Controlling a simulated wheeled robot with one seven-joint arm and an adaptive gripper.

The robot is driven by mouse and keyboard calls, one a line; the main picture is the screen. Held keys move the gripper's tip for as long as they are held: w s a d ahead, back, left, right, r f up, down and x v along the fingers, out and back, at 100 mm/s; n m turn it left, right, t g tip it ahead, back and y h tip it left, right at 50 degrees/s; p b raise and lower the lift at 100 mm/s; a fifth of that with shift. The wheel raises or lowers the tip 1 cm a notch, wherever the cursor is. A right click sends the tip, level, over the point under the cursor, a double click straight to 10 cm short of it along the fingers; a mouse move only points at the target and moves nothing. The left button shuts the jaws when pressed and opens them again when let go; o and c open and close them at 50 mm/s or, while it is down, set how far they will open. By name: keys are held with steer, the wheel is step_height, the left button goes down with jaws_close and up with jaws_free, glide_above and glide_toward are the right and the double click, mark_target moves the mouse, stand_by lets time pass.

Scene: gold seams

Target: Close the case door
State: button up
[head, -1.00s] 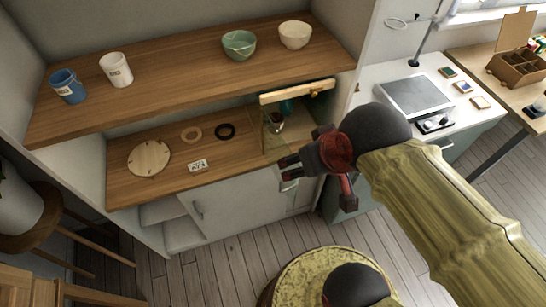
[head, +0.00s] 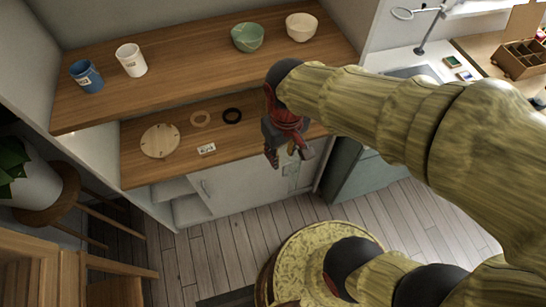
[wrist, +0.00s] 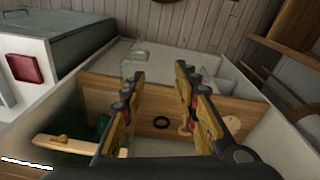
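The case shows in the wrist view as a pale wooden rail (wrist: 78,146) with a brass fitting at lower left, and a dark teal object (wrist: 100,128) beside it. In the head view my arm hides most of the case. A clear, glass-like pane (wrist: 130,68) stands out past the shelf edge; I cannot tell for certain that it is the case door or how far it is open. My gripper (head: 287,153) is in front of the lower shelf. In the wrist view its fingers (wrist: 158,105) are apart with nothing between them.
The lower shelf (head: 180,170) holds a round wooden board (head: 160,141), two rings and a small label card (head: 206,149). The upper shelf (head: 185,72) holds cups and bowls. A plant is at far left.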

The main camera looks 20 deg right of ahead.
steer(key=w+a+f+n+p, duration=0.1)
steer(key=w+a+f+n+g+p, duration=0.1)
steer(key=f, duration=0.1)
steer(key=w+a+f+n+g+h+p, duration=0.1)
steer(key=shift+w+f, duration=0.35)
steer(key=c, duration=0.4)
steer(key=w+f+n, duration=0.1)
steer(key=f, duration=0.1)
steer(key=w+a+f+n+p, duration=0.1)
steer(key=f, duration=0.2)
steer(key=w+a+f+n+g+h+p, duration=0.1)
steer(key=w+f+n, duration=0.1)
steer(key=shift+f, duration=0.4)
jaws_close()
steer(key=d+f+n+b, duration=0.1)
steer(key=d+f+n, duration=0.1)
steer(key=d+f, duration=0.3)
step_height(320, 180, down, 5)
steer(key=shift+w+r+n+b, duration=0.2)
steer(key=shift+w+n+b, duration=0.1)
steer(key=shift+n+b, duration=0.1)
steer(key=shift+d, duration=0.1)
steer(key=shift+d+t, duration=0.1)
steer(key=shift+t, duration=0.2)
